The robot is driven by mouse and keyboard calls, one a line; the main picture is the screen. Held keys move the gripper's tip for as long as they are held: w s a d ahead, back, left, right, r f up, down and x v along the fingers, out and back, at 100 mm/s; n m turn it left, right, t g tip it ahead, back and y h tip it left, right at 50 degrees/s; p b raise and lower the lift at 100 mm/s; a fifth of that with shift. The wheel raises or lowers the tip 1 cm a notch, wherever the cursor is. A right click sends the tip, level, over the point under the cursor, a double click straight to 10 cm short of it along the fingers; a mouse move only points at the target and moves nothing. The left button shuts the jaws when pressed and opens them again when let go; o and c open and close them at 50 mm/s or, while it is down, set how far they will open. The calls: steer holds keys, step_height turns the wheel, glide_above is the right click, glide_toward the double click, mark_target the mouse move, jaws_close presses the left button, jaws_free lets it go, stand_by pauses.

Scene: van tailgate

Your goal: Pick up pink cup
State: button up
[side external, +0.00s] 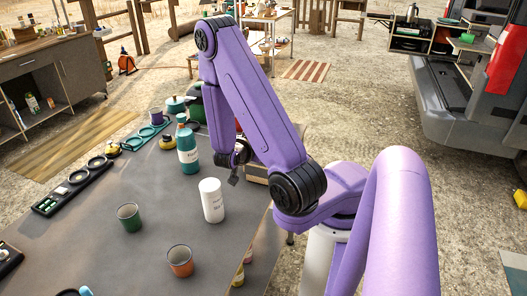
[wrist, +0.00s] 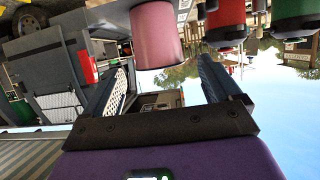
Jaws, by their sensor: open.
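In the wrist view, a pink cup (wrist: 156,35) shows at the top centre, partly cut off by the frame. My gripper (wrist: 164,62) is open, its two fingers spread left and right, with nothing held between them. The cup appears beyond the fingertips, roughly in line with the gap; I cannot tell the distance. In the side view, my gripper (side external: 235,173) hangs at the far right part of the grey table, beside the teal bottle, partly hidden by my arm. I cannot make out the pink cup in the side view.
On the table (side external: 85,250) stand a teal bottle (side external: 188,155), a white container (side external: 211,202), a green cup (side external: 129,219), an orange cup (side external: 180,263) and a purple cup (side external: 156,117). The wrist view shows red (wrist: 226,20) and green (wrist: 294,14) items right of the pink cup.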

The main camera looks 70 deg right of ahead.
steer(key=shift+x, duration=1.95)
steer(key=shift+f, duration=0.15)
steer(key=c, duration=1.1)
steer(key=shift+r, duration=5.05)
